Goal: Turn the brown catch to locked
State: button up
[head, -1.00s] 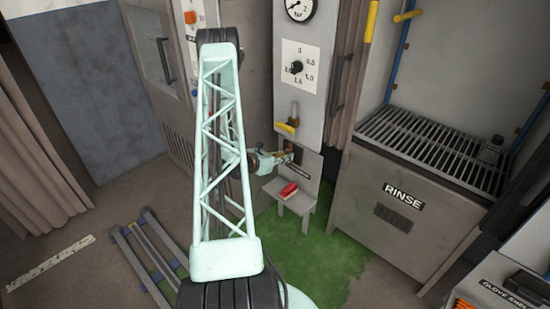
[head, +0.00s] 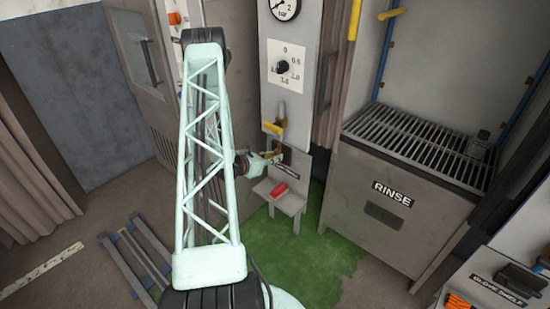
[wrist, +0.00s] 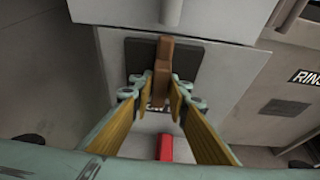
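The brown catch (wrist: 165,55) stands roughly upright on a dark plate on the grey panel in the wrist view. My gripper (wrist: 162,88) is open, with one yellow-padded finger on each side of the catch's lower part. Narrow gaps seem to show between the pads and the catch; contact is hard to judge. In the head view my gripper (head: 274,157) is at the panel's lower part, below the yellow handle. The catch is small and partly hidden by the gripper there. A label below the catch is partly covered in the wrist view.
A red block (head: 279,189) lies on a small grey shelf (head: 292,203) just below my gripper. A dial (head: 283,67) and a yellow handle (head: 272,128) are above on the same panel. The RINSE cabinet (head: 350,205) stands to the right.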

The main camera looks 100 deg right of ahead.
jog(key=o, duration=0.3)
jog(key=shift+w, duration=0.1)
jog(key=shift+v, duration=5.95)
jog(key=shift+r, duration=0.1)
